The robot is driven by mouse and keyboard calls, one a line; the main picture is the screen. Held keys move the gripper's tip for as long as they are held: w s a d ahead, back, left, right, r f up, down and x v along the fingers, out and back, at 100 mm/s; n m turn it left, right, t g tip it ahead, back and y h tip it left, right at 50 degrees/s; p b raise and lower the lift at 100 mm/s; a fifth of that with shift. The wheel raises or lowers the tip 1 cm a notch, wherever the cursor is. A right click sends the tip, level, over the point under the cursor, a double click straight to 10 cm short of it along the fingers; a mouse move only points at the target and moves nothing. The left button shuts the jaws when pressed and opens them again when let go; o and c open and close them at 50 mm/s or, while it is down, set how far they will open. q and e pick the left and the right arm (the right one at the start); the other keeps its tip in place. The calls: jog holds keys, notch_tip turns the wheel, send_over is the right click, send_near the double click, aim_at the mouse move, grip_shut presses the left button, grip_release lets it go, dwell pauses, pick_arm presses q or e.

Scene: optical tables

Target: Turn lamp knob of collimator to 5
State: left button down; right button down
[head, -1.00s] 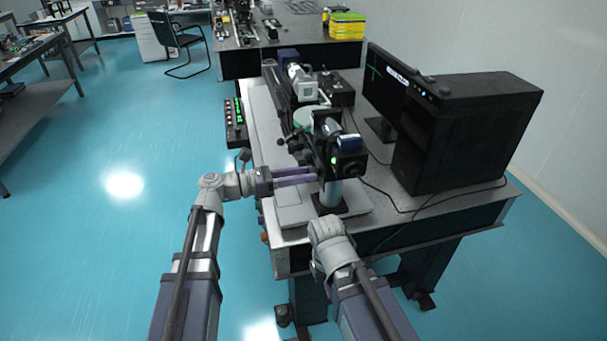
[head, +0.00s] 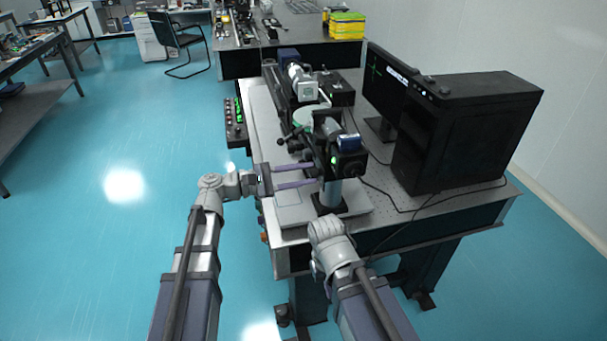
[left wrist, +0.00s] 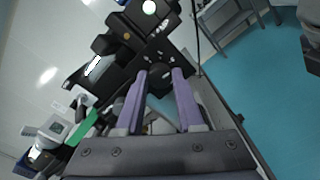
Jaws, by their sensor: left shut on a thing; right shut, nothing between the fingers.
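The collimator (head: 347,165) is a black unit on a grey post at the near end of the instrument, with a blue-topped part and a small green light. My left gripper (head: 297,178) reaches its left side, with two purple fingers pointing right. In the left wrist view the fingertips (left wrist: 159,72) stand on either side of a small dark round knob (left wrist: 158,76) on the black housing (left wrist: 150,42). The gripper is shut on this knob. The knob's scale cannot be read. My right arm ends in front of the table; its gripper fingers are not visible.
A black computer case (head: 465,130) and a monitor (head: 388,90) stand on the right of the table. A control box (head: 235,122) with green lights sits at the left edge. A cable runs across the table's near right. The floor to the left is clear.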

pick_arm(q)
jog(key=m, duration=2.5)
jog(key=shift+f+m, duration=0.2)
jog(key=shift+m, duration=0.1)
dwell(0.4)
jog(key=c, duration=0.5)
grip_release()
jog(key=shift+a, duration=0.15)
jog(key=v, duration=0.7)
jog(key=shift+s+a, duration=0.1)
jog(key=shift+a, duration=0.15)
